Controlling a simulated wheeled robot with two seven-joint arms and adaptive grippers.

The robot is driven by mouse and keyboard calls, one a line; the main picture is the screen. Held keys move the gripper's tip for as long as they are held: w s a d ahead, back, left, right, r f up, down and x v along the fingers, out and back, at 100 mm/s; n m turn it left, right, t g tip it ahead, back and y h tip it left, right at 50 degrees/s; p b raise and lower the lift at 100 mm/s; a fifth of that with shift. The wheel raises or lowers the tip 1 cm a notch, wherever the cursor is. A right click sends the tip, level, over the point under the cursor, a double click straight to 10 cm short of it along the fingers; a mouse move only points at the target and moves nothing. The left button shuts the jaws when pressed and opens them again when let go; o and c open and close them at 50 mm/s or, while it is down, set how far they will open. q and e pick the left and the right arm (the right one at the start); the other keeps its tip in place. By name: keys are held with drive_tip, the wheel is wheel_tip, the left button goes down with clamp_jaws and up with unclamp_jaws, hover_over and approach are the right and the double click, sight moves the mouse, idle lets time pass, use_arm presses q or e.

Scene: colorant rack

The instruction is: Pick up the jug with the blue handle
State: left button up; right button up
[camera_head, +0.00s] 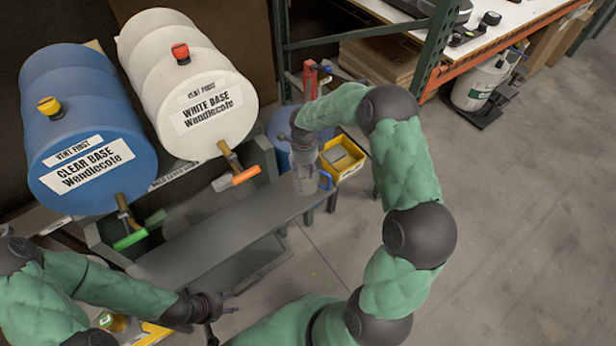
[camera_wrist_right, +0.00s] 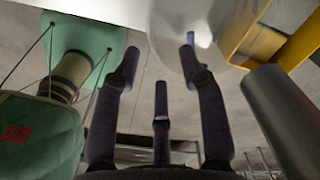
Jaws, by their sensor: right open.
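The clear jug (camera_head: 305,183) stands upright at the right end of the grey bench. Its blue handle (camera_head: 325,180) is on its right side. My right gripper (camera_head: 305,147) is above the jug and points down at it, partly hiding its top. In the right wrist view, the dark fingers (camera_wrist_right: 161,70) are spread. A pale translucent body, likely the jug (camera_wrist_right: 172,42), shows beyond them with a small blue patch; contact is unclear. My left gripper (camera_head: 231,302) is at the lower left, away from the jug, with its fingers apart and empty.
A yellow bin (camera_head: 351,172) stands just right of the jug, close to my right gripper. The grey bench (camera_head: 225,225) is clear left of the jug. A blue drum (camera_head: 85,125) and a white drum (camera_head: 190,85) with taps lie behind. Open floor is at the right.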

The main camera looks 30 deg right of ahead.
sight(306, 176)
drive_tip(key=f, duration=0.2)
drive_tip(key=f+b, duration=0.1)
drive_tip(key=f, duration=0.1)
drive_tip(key=f+b, duration=0.1)
drive_tip(key=f, duration=0.1)
drive_tip(key=shift+s+d+f, duration=0.15)
drive_tip(key=shift+s+f, duration=0.1)
drive_tip(key=shift+f, duration=0.1)
drive_tip(key=shift+r, duration=0.1)
